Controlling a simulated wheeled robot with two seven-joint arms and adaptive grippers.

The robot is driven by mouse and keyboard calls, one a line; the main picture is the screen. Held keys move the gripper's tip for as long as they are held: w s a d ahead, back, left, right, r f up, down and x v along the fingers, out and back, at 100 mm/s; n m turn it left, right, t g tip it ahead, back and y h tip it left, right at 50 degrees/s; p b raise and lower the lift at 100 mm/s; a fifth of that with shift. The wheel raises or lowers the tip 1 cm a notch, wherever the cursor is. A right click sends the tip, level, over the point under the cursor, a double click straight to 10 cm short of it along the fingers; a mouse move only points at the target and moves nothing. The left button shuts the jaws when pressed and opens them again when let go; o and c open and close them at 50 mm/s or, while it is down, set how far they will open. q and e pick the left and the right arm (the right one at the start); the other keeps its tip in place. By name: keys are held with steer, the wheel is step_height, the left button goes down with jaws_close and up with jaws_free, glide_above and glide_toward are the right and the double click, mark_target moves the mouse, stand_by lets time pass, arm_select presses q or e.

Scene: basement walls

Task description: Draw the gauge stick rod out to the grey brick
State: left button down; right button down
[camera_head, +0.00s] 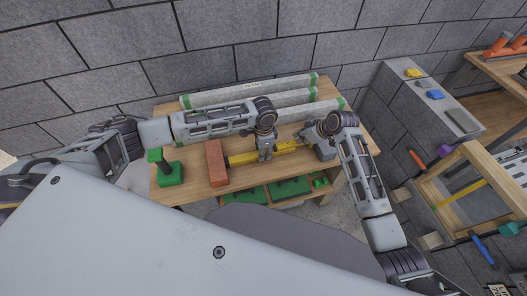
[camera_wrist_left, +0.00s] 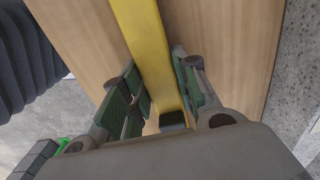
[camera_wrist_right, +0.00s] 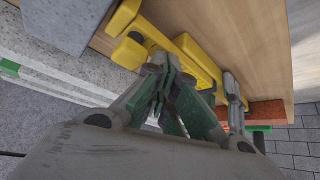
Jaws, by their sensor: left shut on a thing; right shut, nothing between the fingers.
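The yellow gauge stick (camera_head: 242,157) lies across the wooden table, its left end close to the red brick (camera_head: 216,163). The grey brick (camera_head: 325,151) stands at its right, partly behind my right arm. It also shows at the upper left in the right wrist view (camera_wrist_right: 65,20). My left gripper (camera_head: 265,154) is shut on the stick's middle; the yellow bar (camera_wrist_left: 148,45) runs between its fingers. My right gripper (camera_head: 303,137) is shut and empty beside the stick's right part. In the right wrist view its tips are close to a yellow knobbed piece (camera_wrist_right: 132,50); contact is unclear.
Long pale bars with green ends (camera_head: 240,93) lie along the table's back. A green block with a post (camera_head: 170,174) stands at the left. Green pieces (camera_head: 290,187) sit on the shelf below. A wooden frame (camera_head: 450,190) and tools are at the right.

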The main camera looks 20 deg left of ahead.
steer(key=shift+w+d, duration=0.1)
steer(key=shift+d, duration=0.05)
steer(key=shift+s+a, duration=0.35)
steer(key=shift+a, duration=0.15)
stand_by(0.7)
steer(key=shift+r, duration=0.2)
step_height(320, 180, up, 8)
steer(key=shift+f, duration=0.15)
stand_by(1.3)
arm_select(q)
steer(key=c, duration=1)
jaws_free()
step_height(320, 180, up, 12)
